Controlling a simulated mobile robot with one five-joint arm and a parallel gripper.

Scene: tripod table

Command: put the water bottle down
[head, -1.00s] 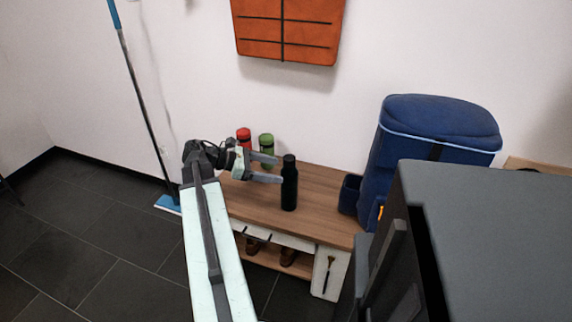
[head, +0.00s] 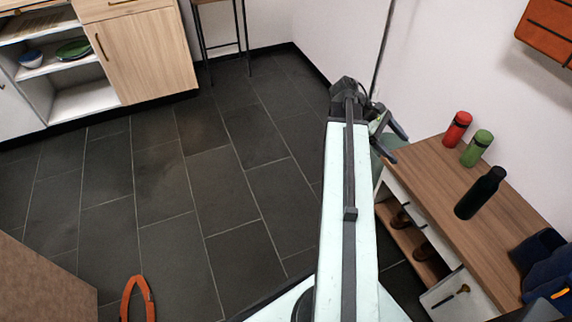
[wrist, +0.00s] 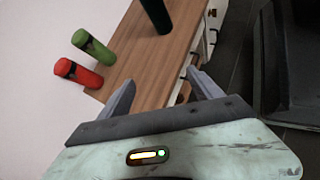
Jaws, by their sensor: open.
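The black water bottle (head: 481,194) stands upright on the wooden top of the bench (head: 500,232). It also shows at the top of the wrist view (wrist: 155,14), cut off by the frame edge. My gripper (head: 396,140) is open and empty, beyond the bench's left end in the head view and apart from the bottle. In the wrist view my gripper (wrist: 162,92) has its two fingers spread, with the bench top beyond them and nothing between them.
A red bottle (head: 457,129) and a green bottle (head: 476,148) stand on the bench near the wall. Shoes (head: 401,219) sit on the lower shelf. A blue bag (head: 550,270) is at the right. Dark floor lies open to the left, before a wooden cabinet (head: 148,55).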

